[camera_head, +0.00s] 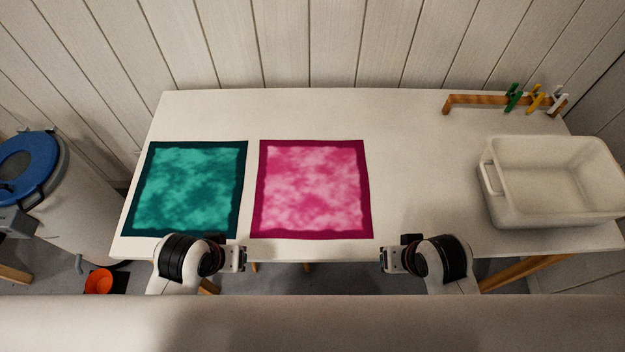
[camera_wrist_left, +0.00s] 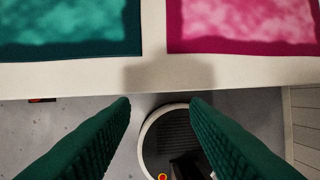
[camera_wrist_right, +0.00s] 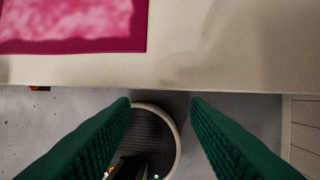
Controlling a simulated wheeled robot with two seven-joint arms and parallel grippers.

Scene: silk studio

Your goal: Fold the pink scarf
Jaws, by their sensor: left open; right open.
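The pink scarf (camera_head: 312,188) lies flat and spread out in the middle of the white table, with a darker magenta border. Its near edge also shows in the left wrist view (camera_wrist_left: 245,22) and its near right corner in the right wrist view (camera_wrist_right: 70,22). My left gripper (camera_head: 243,258) is open and empty just off the table's front edge, below the scarf's near left corner. My right gripper (camera_head: 384,260) is open and empty off the front edge, just right of the scarf's near right corner. Neither touches the scarf.
A teal scarf (camera_head: 190,188) lies flat just left of the pink one, with a narrow gap. A white tub (camera_head: 507,211) stands at the right. A wooden rack (camera_head: 475,100) with clips is at the back right. The table (camera_head: 420,150) is clear between pink scarf and tub.

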